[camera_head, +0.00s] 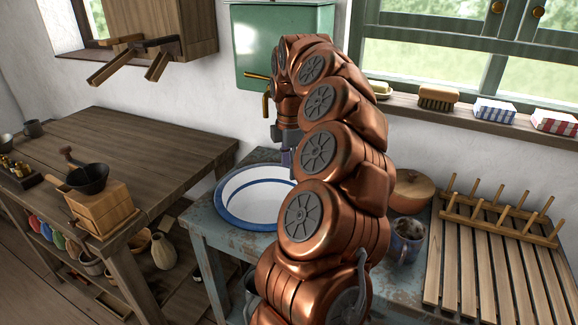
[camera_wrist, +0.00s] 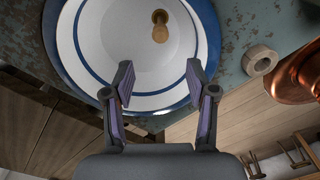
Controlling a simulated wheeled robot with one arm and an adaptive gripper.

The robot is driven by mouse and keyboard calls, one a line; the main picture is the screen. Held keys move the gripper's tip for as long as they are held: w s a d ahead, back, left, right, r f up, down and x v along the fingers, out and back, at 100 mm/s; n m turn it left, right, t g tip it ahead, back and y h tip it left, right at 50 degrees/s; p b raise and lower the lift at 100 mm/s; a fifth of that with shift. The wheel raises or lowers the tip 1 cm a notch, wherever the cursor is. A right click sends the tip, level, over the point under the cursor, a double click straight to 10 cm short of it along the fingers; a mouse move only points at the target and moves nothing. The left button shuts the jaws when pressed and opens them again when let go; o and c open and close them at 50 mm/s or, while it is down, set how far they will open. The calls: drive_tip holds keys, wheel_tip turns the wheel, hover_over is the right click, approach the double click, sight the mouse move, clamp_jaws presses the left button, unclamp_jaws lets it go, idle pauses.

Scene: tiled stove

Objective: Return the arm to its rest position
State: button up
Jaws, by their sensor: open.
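My copper arm rises through the middle of the head view and bends over at the top. My gripper hangs from it, partly seen in the head view (camera_head: 286,152), above the white basin with a blue rim (camera_head: 232,212). In the wrist view my gripper (camera_wrist: 160,82) has its two fingers spread apart with nothing between them. The basin (camera_wrist: 105,40) lies beyond the fingers in that view, with a small brass piece (camera_wrist: 160,28) showing against it. The arm hides part of the basin and of the green tank behind.
The green tank (camera_head: 262,45) with a brass tap (camera_head: 265,100) hangs close behind my gripper. A mug (camera_head: 406,240), a round wooden lid (camera_head: 410,190) and a slatted rack (camera_head: 480,270) stand right. A coffee grinder (camera_head: 102,208) stands on the left table. A wall cabinet (camera_head: 165,28) hangs upper left.

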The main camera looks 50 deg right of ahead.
idle(0.6)
drive_tip(key=s+a+r+m, duration=0.1)
drive_tip(key=s+a, duration=0.1)
drive_tip(key=a, duration=1.1)
drive_tip(key=s+a+m, duration=0.2)
drive_tip(key=a, duration=1)
drive_tip(key=s+a+f+m+g, duration=0.1)
drive_tip(key=s+a+f+m, duration=0.25)
drive_tip(key=s, duration=0.35)
drive_tip(key=s+a+f+m+g, duration=0.1)
drive_tip(key=s+a+f+m, duration=0.2)
drive_tip(key=s, duration=0.4)
drive_tip(key=s+a+f+m+g, duration=0.1)
drive_tip(key=s+a+f+m, duration=0.1)
drive_tip(key=s+a+m, duration=0.3)
wheel_tip(320, 180, up, 15)
drive_tip(key=d+n+t+p, duration=0.1)
drive_tip(key=n+p, duration=0.1)
drive_tip(key=p, duration=1.2)
